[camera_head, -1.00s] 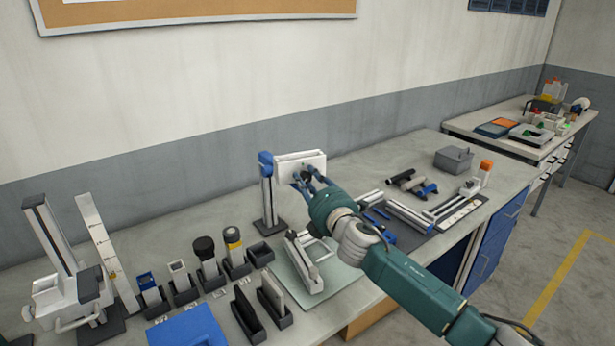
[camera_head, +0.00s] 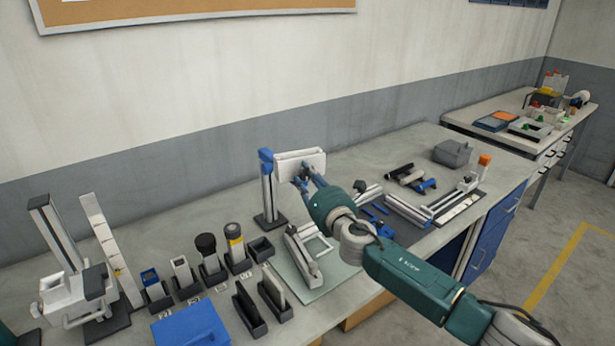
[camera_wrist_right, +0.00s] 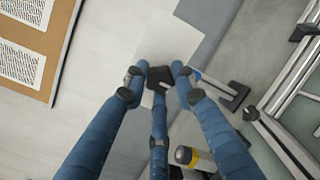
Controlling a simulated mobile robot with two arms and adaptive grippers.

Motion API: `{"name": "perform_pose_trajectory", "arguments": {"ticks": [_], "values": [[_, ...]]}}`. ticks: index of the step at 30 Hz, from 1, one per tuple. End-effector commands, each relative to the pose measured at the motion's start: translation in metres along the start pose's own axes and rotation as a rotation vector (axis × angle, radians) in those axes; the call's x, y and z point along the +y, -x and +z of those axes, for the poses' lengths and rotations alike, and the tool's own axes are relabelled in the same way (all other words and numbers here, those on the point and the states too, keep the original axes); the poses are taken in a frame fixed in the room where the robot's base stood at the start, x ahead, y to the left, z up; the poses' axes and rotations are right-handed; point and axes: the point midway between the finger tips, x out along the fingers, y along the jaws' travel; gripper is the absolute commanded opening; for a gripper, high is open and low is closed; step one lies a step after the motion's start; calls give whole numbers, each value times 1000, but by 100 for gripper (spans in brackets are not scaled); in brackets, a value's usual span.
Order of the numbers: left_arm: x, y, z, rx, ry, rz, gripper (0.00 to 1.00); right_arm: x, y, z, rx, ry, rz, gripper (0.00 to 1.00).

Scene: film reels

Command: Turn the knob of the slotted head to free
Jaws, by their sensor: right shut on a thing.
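The slotted head (camera_head: 314,161) is a white block on an upright post with a blue top (camera_head: 266,156), standing on a dark foot near the wall. Its black knob (camera_wrist_right: 159,76) sits on the face toward me. My right gripper (camera_head: 303,177) reaches the head from the front, with its blue fingers closed around the knob. In the right wrist view the three fingers (camera_wrist_right: 158,82) meet at the knob, with the white head behind it. The fingers hide much of the knob, so its exact setting cannot be read.
A pale green mat (camera_head: 338,272) with a white frame lies below the gripper. Several small holders and a blue box (camera_head: 190,328) stand at the left front. A tall white device (camera_head: 75,285) is at far left. Dark cylinders and a grey box (camera_head: 453,154) lie right.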

Motion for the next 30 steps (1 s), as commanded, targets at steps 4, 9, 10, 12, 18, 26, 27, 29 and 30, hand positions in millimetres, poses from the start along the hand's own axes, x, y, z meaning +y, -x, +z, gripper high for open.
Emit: {"name": "perform_pose_trajectory", "arguments": {"ticks": [4, 9, 10, 12, 18, 26, 27, 29, 30], "values": [[0, 1, 0, 0, 0, 0, 40, -1, 0, 0, 1, 15, -2, 0], [0, 0, 0, 0, 0, 0, 40, -1, 0, 0, 0, 17, -2, 0], [0, 0, 0, 0, 0, 0, 40, -1, 0, 0, 0, 17, -2, 0], [0, 0, 0, 0, 0, 0, 40, -1, 0, 0, 0, 17, -2, 0], [0, 1, 0, 0, 0, 0, 40, -1, 0, 0, 0, 16, -1, 46], [-1, 1, 1, -1, 1, -1, 40, 0, 0, 0, 0, 14, 0, 46], [-1, 1, 2, -1, 1, -1, 40, 0, 1, 0, 0, 14, 0, 46], [-1, 1, 1, -1, 1, -1, 40, 0, 3, 0, 0, 14, 1, 46], [-1, 1, 1, -1, 1, -1, 40, -1, 5, 0, 0, 14, 1, 46]]}}
